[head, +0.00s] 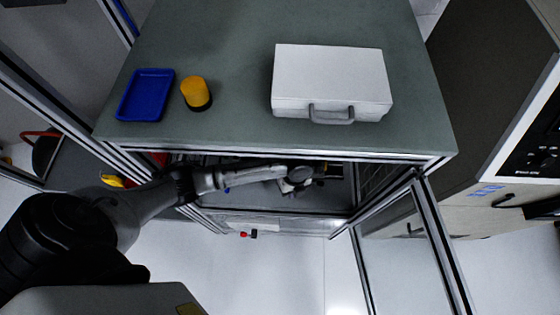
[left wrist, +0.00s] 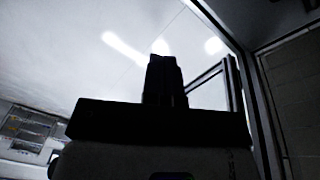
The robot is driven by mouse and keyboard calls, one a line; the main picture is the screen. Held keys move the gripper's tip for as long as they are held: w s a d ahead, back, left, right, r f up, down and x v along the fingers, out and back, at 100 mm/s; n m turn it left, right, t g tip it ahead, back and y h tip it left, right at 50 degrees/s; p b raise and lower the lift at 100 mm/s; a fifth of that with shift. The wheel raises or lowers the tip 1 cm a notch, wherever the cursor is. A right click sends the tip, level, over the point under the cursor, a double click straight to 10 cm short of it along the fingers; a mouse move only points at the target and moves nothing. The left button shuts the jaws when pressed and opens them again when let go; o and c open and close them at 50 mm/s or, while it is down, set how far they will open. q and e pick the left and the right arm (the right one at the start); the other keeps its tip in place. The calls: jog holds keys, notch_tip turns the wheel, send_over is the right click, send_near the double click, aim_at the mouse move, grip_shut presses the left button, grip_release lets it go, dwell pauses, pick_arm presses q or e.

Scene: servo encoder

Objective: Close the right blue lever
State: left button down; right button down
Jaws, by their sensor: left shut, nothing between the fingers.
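My left arm reaches from the left into the open cabinet under the green-grey top in the head view. Its wrist end lies inside the cabinet, partly under the top's front edge, and the fingertips are hard to make out there. In the left wrist view my left gripper (left wrist: 166,62) shows as a dark silhouette, its two fingers together with nothing between them. The right blue lever cannot be made out in either view. A tiny blue spot shows beside my forearm in the head view, too small to identify. My right gripper is not in view.
On the cabinet top (head: 230,125) stand a blue tray (head: 146,96), a yellow cylinder (head: 196,93) with a dark base and a white case (head: 330,80). A glass-panelled door (head: 437,240) stands open at the right front. A small red-and-black part (head: 247,234) shows at the front lower edge.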

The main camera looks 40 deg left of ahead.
pick_arm(q)
jog(key=s+d+r+n+t+p, duration=0.1)
jog(key=s+d+r+n+p, duration=0.1)
jog(key=s+r+n+p, duration=0.3)
jog(key=s+d+r+n+t+h+p, duration=0.1)
jog(key=s+d+r+n+t+p, duration=0.1)
jog(key=s+r+n+p, duration=0.3)
notch_tip(320, 180, up, 4)
jog(key=shift+r+p, duration=0.25)
jog(key=shift+p, duration=0.15)
